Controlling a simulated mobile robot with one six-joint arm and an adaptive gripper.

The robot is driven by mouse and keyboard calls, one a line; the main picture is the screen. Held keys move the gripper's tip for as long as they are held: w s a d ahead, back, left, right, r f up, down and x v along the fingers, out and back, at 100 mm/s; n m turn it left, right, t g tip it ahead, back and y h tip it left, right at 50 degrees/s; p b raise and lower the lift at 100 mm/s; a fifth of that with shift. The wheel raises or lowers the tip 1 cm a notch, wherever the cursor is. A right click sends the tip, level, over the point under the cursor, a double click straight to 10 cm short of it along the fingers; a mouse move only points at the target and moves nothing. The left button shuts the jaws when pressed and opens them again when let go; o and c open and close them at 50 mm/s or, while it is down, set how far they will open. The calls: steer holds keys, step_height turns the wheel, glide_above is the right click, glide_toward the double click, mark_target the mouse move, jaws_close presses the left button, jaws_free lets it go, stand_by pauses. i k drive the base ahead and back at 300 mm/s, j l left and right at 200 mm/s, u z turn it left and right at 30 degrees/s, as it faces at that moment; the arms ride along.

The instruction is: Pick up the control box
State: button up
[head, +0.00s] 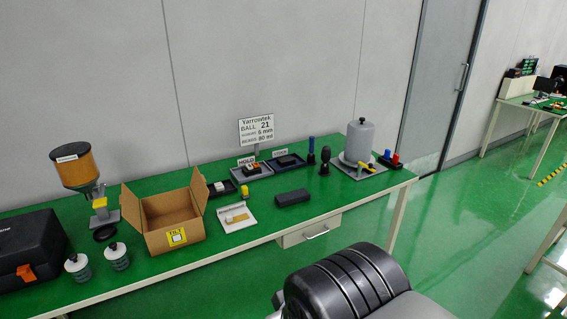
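A small dark oblong box (292,198) lies flat on the green bench top, right of the centre. It may be the control box, but I see no label or buttons on it at this size. It stands clear of its neighbours, with bare green surface around it. My gripper is not in view. Only a black ribbed part of my own arm shows at the bottom right, in front of the bench and apart from the box.
An open cardboard box (172,219), a white tray (238,217) and a black case (30,249) stand to the left on the green bench (262,232). Dark trays (253,170) and a sign (256,129) are behind. A grey domed vessel (360,141) stands at right. Green floor is free beyond the bench's right end.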

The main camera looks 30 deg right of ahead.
mark_target(285, 161)
steer(key=i+l+u, duration=0.25)
steer(key=i+l, duration=0.15)
steer(key=l, duration=0.15)
steer(key=i+l+u, duration=0.1)
steer(key=l, duration=0.25)
steer(key=i+l+u, duration=0.25)
steer(key=i+l, duration=0.15)
steer(key=l, duration=0.25)
steer(key=i+l+u, duration=0.1)
steer(key=l, duration=0.25)
steer(key=i+l+u, duration=0.15)
steer(key=l, duration=0.25)
steer(key=i+l+u, duration=0.1)
steer(key=l, duration=0.25)
steer(key=i, duration=0.05)
